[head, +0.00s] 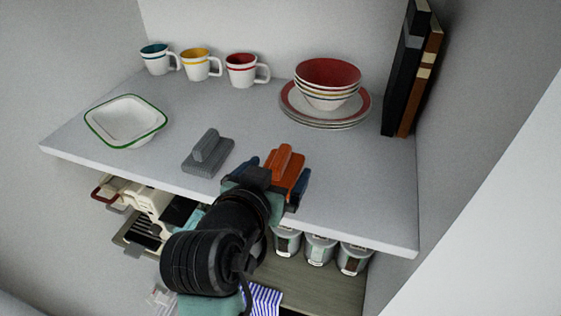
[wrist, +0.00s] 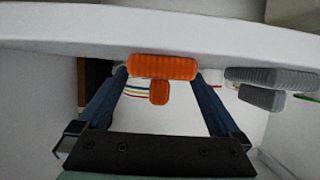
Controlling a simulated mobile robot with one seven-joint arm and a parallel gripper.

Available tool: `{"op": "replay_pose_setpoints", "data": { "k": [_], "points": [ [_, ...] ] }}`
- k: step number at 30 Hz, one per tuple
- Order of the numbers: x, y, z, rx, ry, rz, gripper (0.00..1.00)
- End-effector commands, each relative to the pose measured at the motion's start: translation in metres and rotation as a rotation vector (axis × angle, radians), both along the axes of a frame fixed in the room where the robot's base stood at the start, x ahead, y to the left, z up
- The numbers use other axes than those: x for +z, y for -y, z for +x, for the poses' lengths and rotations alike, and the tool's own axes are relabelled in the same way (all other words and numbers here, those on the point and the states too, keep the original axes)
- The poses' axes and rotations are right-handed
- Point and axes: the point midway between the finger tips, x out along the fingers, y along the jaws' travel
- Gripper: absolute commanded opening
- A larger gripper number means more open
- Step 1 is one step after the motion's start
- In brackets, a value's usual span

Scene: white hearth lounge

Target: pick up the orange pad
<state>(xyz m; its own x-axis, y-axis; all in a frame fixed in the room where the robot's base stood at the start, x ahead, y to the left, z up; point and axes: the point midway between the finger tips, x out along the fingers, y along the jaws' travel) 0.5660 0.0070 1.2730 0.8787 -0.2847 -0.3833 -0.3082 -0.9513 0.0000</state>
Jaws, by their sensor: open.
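The orange pad (head: 284,158), a flat block with a raised grip on top, sits near the front edge of the white shelf (head: 365,215). My gripper (head: 278,170) is open, with one blue finger on each side of the pad. In the wrist view, which is upside down, the orange pad (wrist: 163,67) shows between the two open fingers (wrist: 160,78), its smaller grip (wrist: 159,93) pointing down in the picture. I cannot tell whether either finger touches it. My wrist hides the pad's near end in the head view.
A grey pad (head: 207,153) stands just left of the orange one, and also shows in the wrist view (wrist: 272,77). Behind are a green-rimmed bowl (head: 126,121), three mugs (head: 200,65), stacked dishes (head: 327,87) and upright books (head: 408,75). Canisters (head: 320,248) stand below the shelf.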

Motion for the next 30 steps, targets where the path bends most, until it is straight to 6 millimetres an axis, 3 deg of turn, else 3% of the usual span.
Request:
{"op": "replay_pose_setpoints", "data": {
  "k": [6, 13, 26, 30],
  "points": [
    [-0.007, 0.007, 0.017, -0.002, 0.000, 0.000, 1.00],
    [-0.008, 0.007, 0.018, -0.001, 0.001, 0.000, 1.00],
    [-0.007, 0.006, 0.018, 0.000, 0.001, 0.000, 0.25],
    [-0.007, 0.006, 0.018, 0.000, 0.001, 0.001, 0.25]
  ]
}}
